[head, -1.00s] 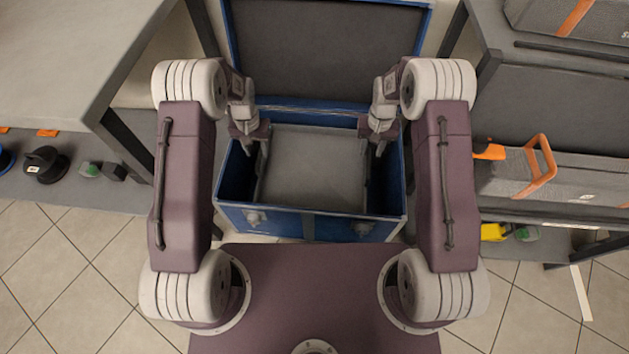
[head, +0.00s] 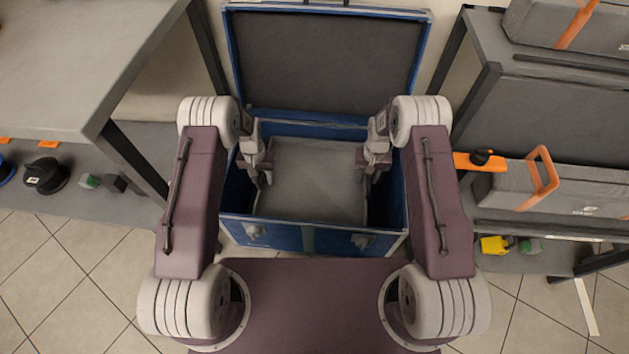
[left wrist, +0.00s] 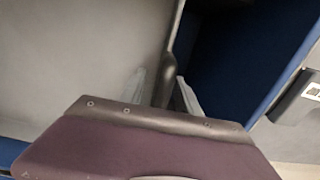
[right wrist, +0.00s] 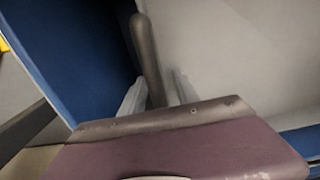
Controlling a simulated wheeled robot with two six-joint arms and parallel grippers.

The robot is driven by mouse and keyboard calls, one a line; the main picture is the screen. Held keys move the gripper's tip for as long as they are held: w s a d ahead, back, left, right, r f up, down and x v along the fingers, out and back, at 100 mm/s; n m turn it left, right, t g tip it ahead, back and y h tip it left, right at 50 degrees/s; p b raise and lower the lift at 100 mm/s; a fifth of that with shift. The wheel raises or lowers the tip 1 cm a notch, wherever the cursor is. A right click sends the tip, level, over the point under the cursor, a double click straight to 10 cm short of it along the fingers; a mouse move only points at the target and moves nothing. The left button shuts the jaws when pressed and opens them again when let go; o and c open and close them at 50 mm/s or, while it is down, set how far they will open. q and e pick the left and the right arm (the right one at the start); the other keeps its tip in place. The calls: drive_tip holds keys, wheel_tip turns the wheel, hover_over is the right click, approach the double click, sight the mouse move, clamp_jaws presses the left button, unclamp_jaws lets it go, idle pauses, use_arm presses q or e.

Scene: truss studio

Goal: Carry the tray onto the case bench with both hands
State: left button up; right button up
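The grey tray (head: 312,190) lies level inside the open blue case (head: 268,235). My left gripper (head: 263,178) is at the tray's left side, and my right gripper (head: 370,175) is at its right side. In the left wrist view, the open fingers of the left gripper (left wrist: 162,92) stand either side of a dark tray handle (left wrist: 168,75), with a gap showing. In the right wrist view, the right gripper's fingers (right wrist: 158,92) likewise straddle the other handle (right wrist: 147,50), apart. The fingertips are partly hidden behind the gripper bodies.
The case's lid (head: 325,60) stands open at the back. A grey table (head: 75,65) is at the left. A grey shelf unit (head: 545,95) at the right holds grey cases with orange handles (head: 542,180). Tiled floor (head: 50,275) is clear at the front left.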

use_arm(q)
drive_tip(key=shift+f, duration=0.25)
use_arm(e)
drive_tip(key=shift+f, duration=0.3)
use_arm(q)
clamp_jaws()
use_arm(e)
clamp_jaws()
drive_tip(key=shift+r, duration=0.1)
idle(0.7)
